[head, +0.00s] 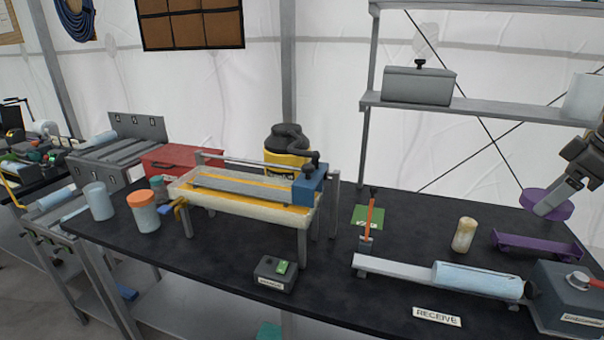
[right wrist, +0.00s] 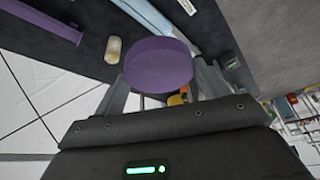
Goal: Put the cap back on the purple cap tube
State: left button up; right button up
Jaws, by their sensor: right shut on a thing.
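A round purple cap (head: 546,204) is held by my right gripper (head: 556,198) above the right part of the bench. In the right wrist view the cap (right wrist: 159,65) sits between the two fingers, which are shut on it. A pale blue tube (head: 478,280) lies on its side on a grey rail, below and left of the cap and apart from it. It shows partly at the top of the right wrist view (right wrist: 176,18). I cannot tell whether this is the purple cap tube. My left gripper is not in view.
A purple stand (head: 536,246) and a small beige bottle (head: 464,235) are on the bench below the cap. A yellow-topped trough (head: 250,195) and an orange-capped jar (head: 144,211) are further left. A shelf (head: 470,108) is behind.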

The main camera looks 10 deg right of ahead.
jog(key=s+d+f+m+p, duration=0.1)
jog(key=s+d+f+m, duration=0.1)
jog(key=f, duration=0.5)
jog(key=s+d+f+m+p, duration=0.1)
jog(key=s+d+f, duration=0.15)
jog(key=f, duration=0.35)
jog(key=a+f+p, duration=0.4)
jog(key=a+f, duration=0.5)
jog(key=f, duration=0.1)
jog(key=w+a+n+p, duration=0.3)
jog(key=a+n, duration=0.1)
jog(key=a, duration=1.2)
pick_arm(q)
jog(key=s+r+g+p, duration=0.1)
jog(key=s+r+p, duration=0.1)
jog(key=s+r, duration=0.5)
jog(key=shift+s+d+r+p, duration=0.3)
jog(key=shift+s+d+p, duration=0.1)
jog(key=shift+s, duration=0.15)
pick_arm(e)
jog(key=w+a+r+n+g+y, duration=0.1)
jog(key=w+a+r+n, duration=0.3)
jog(key=a+r, duration=0.5)
jog(key=shift+r+y, duration=0.3)
jog(key=shift+r, duration=0.2)
jog(key=shift+w+a, duration=0.15)
